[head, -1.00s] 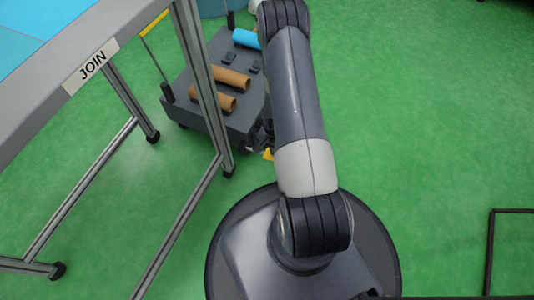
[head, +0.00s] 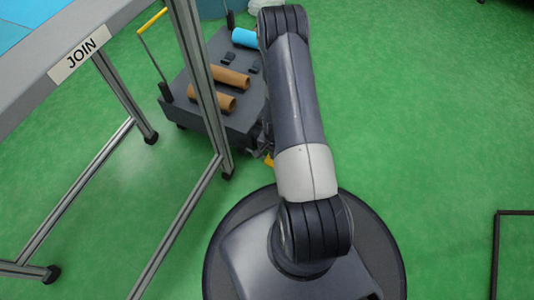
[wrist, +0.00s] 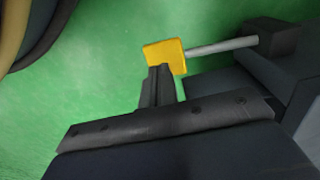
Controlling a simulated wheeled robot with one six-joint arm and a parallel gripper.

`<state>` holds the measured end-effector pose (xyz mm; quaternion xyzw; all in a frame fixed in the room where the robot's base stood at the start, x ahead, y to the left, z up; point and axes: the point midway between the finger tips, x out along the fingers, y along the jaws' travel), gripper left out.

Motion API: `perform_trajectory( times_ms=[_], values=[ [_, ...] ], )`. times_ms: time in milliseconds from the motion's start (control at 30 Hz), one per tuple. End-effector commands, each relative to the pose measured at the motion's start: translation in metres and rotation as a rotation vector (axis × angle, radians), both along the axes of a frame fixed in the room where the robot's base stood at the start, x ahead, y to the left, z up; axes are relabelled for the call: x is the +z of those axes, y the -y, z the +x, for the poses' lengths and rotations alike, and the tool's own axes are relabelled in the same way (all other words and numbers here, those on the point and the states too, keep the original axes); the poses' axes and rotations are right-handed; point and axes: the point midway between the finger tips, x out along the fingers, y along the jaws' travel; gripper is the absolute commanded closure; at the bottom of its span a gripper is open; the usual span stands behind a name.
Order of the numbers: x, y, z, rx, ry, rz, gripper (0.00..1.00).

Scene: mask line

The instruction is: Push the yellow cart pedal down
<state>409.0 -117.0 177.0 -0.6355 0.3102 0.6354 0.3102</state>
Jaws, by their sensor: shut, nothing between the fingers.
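The yellow pedal (wrist: 164,55) shows in the wrist view as a flat pad on the end of a grey bar (wrist: 222,46), which runs right to a dark block on the cart. My gripper (wrist: 160,70) is shut and empty. Its fingertips overlap the pad's lower edge in the picture; I cannot tell whether they press on it. In the head view only a small bit of the pedal (head: 269,160) shows beside my arm, which hides most of the gripper. The dark grey cart (head: 196,111) stands left of my arm.
The cart carries brown rolls (head: 229,77) and a blue roll (head: 245,38), and has a yellow-topped handle (head: 152,20). A metal-legged table (head: 108,16) labelled JOIN stands at the left. Green floor is open on the right, with a dark frame (head: 497,250) at the lower right.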

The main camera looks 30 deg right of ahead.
Motion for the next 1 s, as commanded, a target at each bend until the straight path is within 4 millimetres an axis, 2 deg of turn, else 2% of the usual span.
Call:
perform_trajectory(
  times_ms=[700,1000],
  values=[
    [0.073,0.0,0.0,0.0,0.0,0.0,1.0],
    [0.078,0.0,0.0,0.0,-0.001,0.001,1.0]
  ],
)
